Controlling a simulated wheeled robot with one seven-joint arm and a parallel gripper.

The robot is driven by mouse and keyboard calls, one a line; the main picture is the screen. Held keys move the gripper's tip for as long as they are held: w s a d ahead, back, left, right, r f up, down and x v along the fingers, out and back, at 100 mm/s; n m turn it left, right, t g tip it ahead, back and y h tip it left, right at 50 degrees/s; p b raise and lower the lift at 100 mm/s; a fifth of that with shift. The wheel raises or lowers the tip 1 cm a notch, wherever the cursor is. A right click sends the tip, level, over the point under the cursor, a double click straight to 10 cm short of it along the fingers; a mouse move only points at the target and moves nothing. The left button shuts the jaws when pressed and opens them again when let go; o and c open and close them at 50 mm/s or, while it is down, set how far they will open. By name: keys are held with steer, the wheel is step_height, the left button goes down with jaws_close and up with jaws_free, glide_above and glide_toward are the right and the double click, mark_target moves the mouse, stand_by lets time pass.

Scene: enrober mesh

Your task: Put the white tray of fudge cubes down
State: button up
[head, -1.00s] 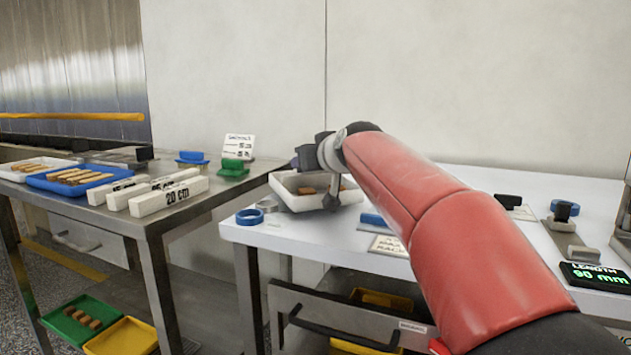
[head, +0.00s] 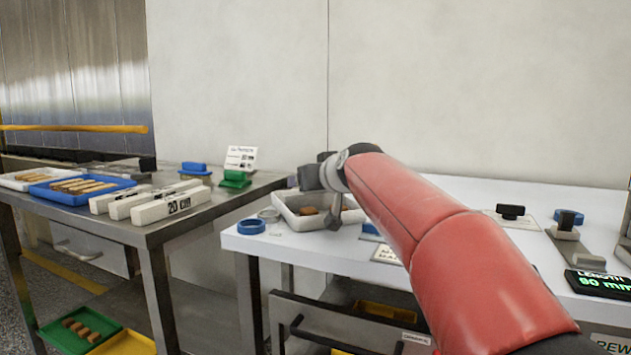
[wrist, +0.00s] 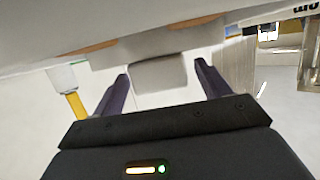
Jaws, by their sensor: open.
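The white tray (head: 287,217) is at the back left of the white table, seemingly resting on its top. A brown fudge cube (head: 307,211) shows inside it; my gripper and arm hide other parts of the tray. My gripper (head: 334,218) is at the tray's right part, pointing down. In the wrist view my gripper (wrist: 162,80) is open, its two dark fingers apart on either side of a pale grey block (wrist: 158,74), which looks like a grip on the tray. Gaps show between the block and both fingers. The tray's pale edge (wrist: 190,38) crosses above, with brown bits along it.
A blue ring (head: 251,227) and a clear ring (head: 268,214) lie left of the tray. A blue item (head: 371,230) and a label card (head: 388,254) lie in front. The steel table (head: 130,229) at left holds a blue tray (head: 45,191) and white 20 cm blocks (head: 170,207).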

steer(key=b+v, duration=0.1)
steer(key=v, duration=1.1)
steer(key=shift+b, duration=0.3)
steer(key=shift+s, duration=0.1)
